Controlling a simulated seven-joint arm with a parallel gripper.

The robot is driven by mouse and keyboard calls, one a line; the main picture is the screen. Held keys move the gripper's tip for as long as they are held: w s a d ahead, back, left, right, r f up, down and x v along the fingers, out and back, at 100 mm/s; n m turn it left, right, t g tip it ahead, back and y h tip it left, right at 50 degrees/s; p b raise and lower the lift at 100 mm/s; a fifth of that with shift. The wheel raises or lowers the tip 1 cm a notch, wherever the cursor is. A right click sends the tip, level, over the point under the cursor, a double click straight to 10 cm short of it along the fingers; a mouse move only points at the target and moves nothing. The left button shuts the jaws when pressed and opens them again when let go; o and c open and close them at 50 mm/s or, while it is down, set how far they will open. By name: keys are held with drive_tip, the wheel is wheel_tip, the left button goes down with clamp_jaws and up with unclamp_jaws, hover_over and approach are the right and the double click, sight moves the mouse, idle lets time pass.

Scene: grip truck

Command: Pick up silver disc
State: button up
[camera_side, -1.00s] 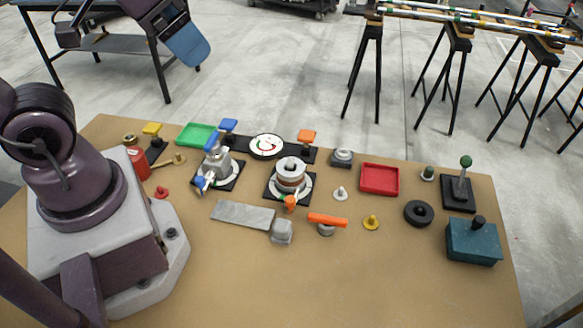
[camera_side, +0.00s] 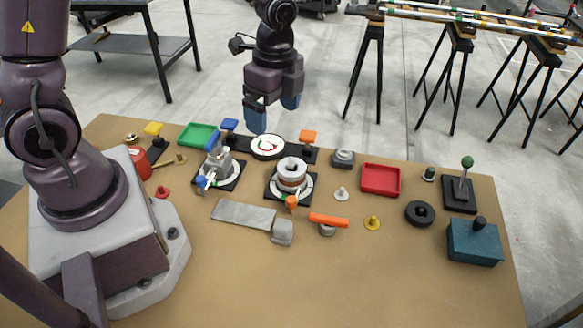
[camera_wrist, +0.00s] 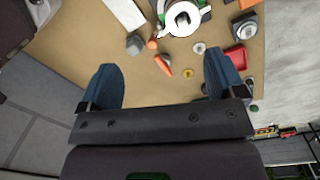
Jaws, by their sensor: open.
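A round silver-white disc (camera_side: 291,165) with a dark centre knob tops a short stack on a black square base (camera_side: 273,194), at the middle of the table; it looks like the silver disc. It also shows at the top of the wrist view (camera_wrist: 182,14), partly cut off by the picture edge. My gripper (camera_side: 273,113) hangs above the table's back edge, well clear of the stack. Its two blue fingers (camera_wrist: 160,60) are spread apart with nothing held between them.
A lever fixture (camera_side: 217,168) stands left of the stack, a red tray (camera_side: 381,180) to its right. An orange-handled part (camera_side: 328,220) and grey plate (camera_side: 243,214) lie in front. A teal box (camera_side: 473,242) is at right. The front table area is clear.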

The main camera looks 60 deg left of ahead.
sight(292, 160)
drive_tip(key=w+f+m, duration=0.1)
drive_tip(key=f+m, duration=0.1)
drive_tip(key=f, duration=0.1)
drive_tip(key=w+f+m, duration=0.1)
drive_tip(key=f+m, duration=0.1)
drive_tip(key=m, duration=0.1)
drive_tip(key=w+f+m, duration=0.1)
drive_tip(key=f+m, duration=0.2)
drive_tip(key=shift+w+d+f+t, duration=0.1)
drive_tip(key=shift+d+f+t, duration=0.15)
drive_tip(key=shift+f+t, duration=0.1)
drive_tip(key=shift+d+f, duration=0.2)
drive_tip(key=shift+f, duration=2.5)
drive_tip(key=shift+c, duration=0.5)
drive_tip(key=c, duration=1)
